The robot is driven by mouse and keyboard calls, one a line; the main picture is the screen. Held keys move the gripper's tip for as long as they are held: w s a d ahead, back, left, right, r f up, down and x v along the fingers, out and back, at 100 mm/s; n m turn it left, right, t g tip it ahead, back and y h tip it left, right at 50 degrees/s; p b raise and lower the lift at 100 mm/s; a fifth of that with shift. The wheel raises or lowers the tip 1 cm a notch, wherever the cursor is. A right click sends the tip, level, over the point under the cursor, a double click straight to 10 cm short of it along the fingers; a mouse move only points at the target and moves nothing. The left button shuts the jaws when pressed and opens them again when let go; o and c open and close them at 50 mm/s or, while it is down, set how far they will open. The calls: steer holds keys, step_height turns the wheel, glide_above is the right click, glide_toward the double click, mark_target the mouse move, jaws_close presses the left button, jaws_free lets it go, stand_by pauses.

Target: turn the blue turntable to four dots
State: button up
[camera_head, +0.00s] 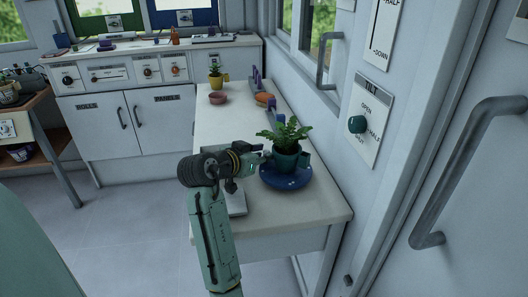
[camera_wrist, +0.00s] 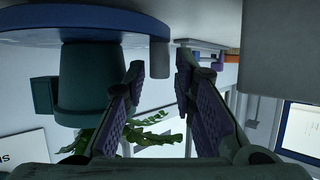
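The blue turntable (camera_head: 287,181) lies on the white counter in the head view. A teal pot (camera_head: 287,162) with a leafy green plant (camera_head: 285,133) stands on it. My gripper (camera_head: 265,157) is at the pot's left side, above the turntable. The wrist view is upside down, with the turntable's blue rim (camera_wrist: 85,18) along the top and the pot (camera_wrist: 90,80) below it. There my gripper (camera_wrist: 166,66) has its fingers apart. A short grey peg (camera_wrist: 160,58) at the rim shows between the fingertips; I cannot tell whether they touch it. No dot marks are readable.
The counter (camera_head: 225,132) runs back past a pink bowl (camera_head: 218,98), an orange bowl (camera_head: 264,99) and a yellow pot (camera_head: 216,82). A grey handle (camera_head: 470,165) stands out at far right.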

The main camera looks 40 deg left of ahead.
steer(key=shift+w+f, duration=0.2)
steer(key=shift+w, duration=0.35)
jaws_close()
stand_by(0.4)
